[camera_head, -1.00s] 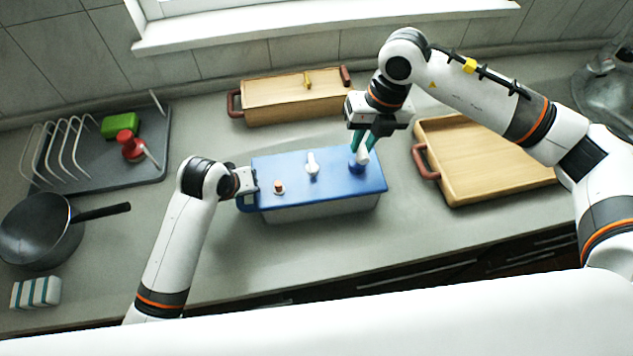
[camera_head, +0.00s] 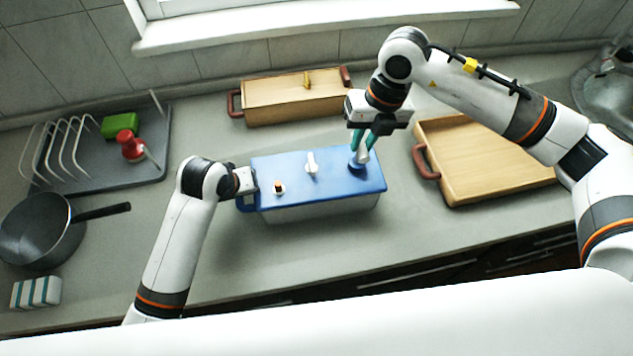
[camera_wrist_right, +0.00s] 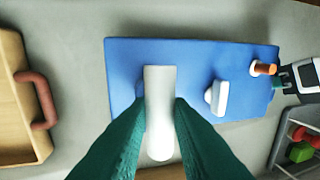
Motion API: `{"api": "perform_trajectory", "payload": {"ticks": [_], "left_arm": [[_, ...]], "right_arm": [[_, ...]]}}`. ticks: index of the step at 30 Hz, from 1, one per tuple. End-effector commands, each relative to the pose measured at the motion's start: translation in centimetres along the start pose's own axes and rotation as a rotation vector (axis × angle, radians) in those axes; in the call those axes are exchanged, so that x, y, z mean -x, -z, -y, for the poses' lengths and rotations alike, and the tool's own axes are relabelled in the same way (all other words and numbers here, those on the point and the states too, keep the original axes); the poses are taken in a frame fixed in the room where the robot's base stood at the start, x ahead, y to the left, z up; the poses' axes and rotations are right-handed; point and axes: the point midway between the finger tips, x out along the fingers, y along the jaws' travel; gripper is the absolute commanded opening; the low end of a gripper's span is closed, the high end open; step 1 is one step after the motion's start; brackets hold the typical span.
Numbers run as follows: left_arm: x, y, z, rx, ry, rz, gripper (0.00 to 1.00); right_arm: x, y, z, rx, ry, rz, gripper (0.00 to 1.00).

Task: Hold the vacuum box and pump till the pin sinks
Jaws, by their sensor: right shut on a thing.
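The vacuum box (camera_head: 317,209) has a blue lid and a pale body and stands on the counter. My right gripper (camera_head: 362,147) is shut on the white pump handle (camera_wrist_right: 160,110) above the lid's right end. The orange pin (camera_head: 278,185) stands up from a pale base near the lid's left end; it also shows in the right wrist view (camera_wrist_right: 265,69). A white lever (camera_head: 312,163) sits mid-lid. My left gripper (camera_head: 246,181) is at the box's left end, by its blue side handle (camera_head: 246,203); its fingertips are mostly hidden.
A wooden box (camera_head: 290,99) stands behind, and a wooden tray (camera_head: 480,165) lies to the right. A dark rack tray (camera_head: 90,170) with a green block (camera_head: 120,125) and a pan (camera_head: 40,230) are left. Counter in front of the box is clear.

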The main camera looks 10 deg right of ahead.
Motion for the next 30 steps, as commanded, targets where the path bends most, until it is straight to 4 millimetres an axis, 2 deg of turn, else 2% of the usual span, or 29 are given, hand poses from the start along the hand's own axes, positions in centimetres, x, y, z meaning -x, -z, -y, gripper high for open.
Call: {"api": "perform_trajectory", "payload": {"ticks": [12,25,30], "left_arm": [[0.0,0.0,-0.1,-0.001,-0.003,0.001,0.00],[0.0,-0.1,-0.1,0.000,-0.002,0.002,0.00],[0.0,-0.1,-0.1,0.000,-0.002,0.002,0.00]], "right_arm": [[-2.8,0.0,-0.7,-0.003,-0.005,0.002,0.00],[-2.8,0.0,-0.7,-0.003,-0.005,0.003,0.00],[-2.2,0.0,-0.6,-0.003,-0.004,0.002,0.00]]}}
